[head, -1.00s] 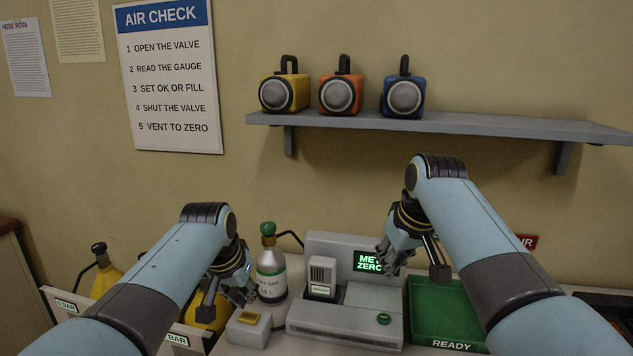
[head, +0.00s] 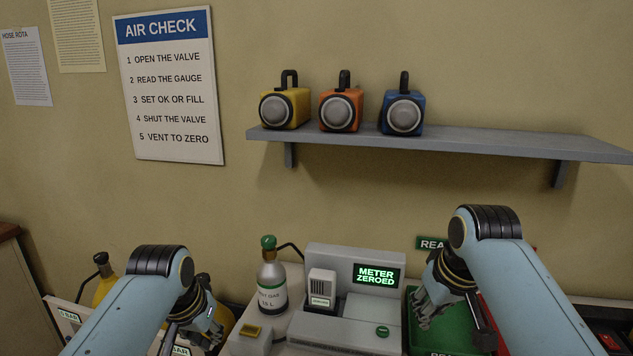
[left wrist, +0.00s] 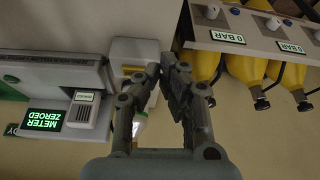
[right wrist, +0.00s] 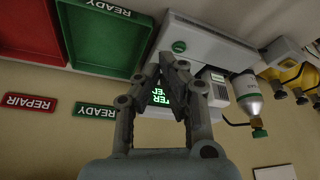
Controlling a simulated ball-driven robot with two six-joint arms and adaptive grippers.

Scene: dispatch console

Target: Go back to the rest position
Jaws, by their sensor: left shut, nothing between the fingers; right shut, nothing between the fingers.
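My left gripper (head: 205,328) is shut and empty at the lower left in the head view, left of the small test gas bottle (head: 271,285). Its closed fingers also show in the left wrist view (left wrist: 172,62). My right gripper (head: 428,308) is shut and empty in front of the green tray (head: 455,325). Its closed fingers show in the right wrist view (right wrist: 167,60). The grey meter (head: 330,260) stands between the two grippers, and its screen (head: 376,275) reads METER ZEROED. Neither gripper visibly touches anything.
Yellow cylinders (left wrist: 247,68) stand in a rack with 0 BAR displays at the left. A red tray (right wrist: 27,25) lies beside the green one. Yellow, orange and blue lamps (head: 403,113) stand on a wall shelf (head: 450,141). The air above the meter is clear.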

